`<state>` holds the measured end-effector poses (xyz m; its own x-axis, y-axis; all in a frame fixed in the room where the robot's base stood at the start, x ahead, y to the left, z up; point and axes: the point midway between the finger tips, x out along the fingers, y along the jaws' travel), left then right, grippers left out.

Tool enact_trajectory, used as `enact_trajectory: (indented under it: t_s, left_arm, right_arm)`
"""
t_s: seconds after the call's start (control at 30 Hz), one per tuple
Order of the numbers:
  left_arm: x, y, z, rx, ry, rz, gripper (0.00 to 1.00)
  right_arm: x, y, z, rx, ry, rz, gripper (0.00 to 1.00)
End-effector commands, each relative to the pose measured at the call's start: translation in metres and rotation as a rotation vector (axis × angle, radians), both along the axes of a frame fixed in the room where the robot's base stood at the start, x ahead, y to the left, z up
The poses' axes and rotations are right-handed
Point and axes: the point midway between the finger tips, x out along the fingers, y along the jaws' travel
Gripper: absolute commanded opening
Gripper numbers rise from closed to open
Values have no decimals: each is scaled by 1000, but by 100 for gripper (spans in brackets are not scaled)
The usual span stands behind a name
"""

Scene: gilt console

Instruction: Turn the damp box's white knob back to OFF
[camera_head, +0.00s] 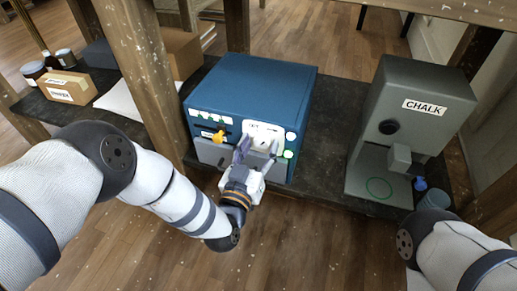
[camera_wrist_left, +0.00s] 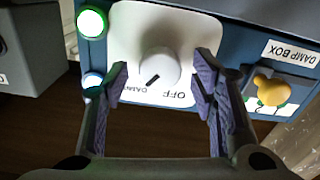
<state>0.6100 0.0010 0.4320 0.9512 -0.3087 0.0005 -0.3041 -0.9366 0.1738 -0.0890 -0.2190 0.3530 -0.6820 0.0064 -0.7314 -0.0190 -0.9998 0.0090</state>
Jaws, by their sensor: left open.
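The damp box (camera_head: 255,82) is a blue cabinet on the dark shelf. Its front has a white panel (camera_head: 262,129) with the white knob (camera_wrist_left: 160,68). In the left wrist view, which is upside down, the knob's dark pointer line aims lower left, toward a label that reads DAMP in part; the OFF label (camera_wrist_left: 180,96) is to the right of it. My left gripper (camera_head: 257,157) is open in front of the panel. In the wrist view its purple-padded fingers (camera_wrist_left: 161,82) stand either side of the knob, with visible gaps. My right gripper is not in view.
A yellow knob (camera_head: 219,136) sits left of the white panel. A green-lit button (camera_wrist_left: 91,22) is beside the panel. A wooden post (camera_head: 150,70) stands left of the box. A grey CHALK dispenser (camera_head: 420,80) and a blue-grey cup (camera_head: 434,200) are at right.

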Motion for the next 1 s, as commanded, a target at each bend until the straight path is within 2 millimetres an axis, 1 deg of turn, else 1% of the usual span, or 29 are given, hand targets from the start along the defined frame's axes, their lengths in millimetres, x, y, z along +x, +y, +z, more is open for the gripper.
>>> enact_trajectory:
  t_s: [0.07,0.1,0.27,0.3,0.67,0.87,1.0]
  left_arm:
    - [0,0,1,0,0,0,52]
    - [0,0,0,0,0,0,50]
    - [0,0,0,0,0,0,14]
    - [-1,0,0,0,0,0,5]
    - [-1,0,0,-40,14,0,4]
    - [-1,1,-1,-153,52,1,4]
    - [-1,1,-1,-271,90,0,4]
  right_arm:
    - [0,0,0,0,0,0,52]
    - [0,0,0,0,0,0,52]
    - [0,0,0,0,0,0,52]
    - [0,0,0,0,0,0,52]
    - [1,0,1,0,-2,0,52]
    - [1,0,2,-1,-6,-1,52]
    - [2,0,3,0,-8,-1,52]
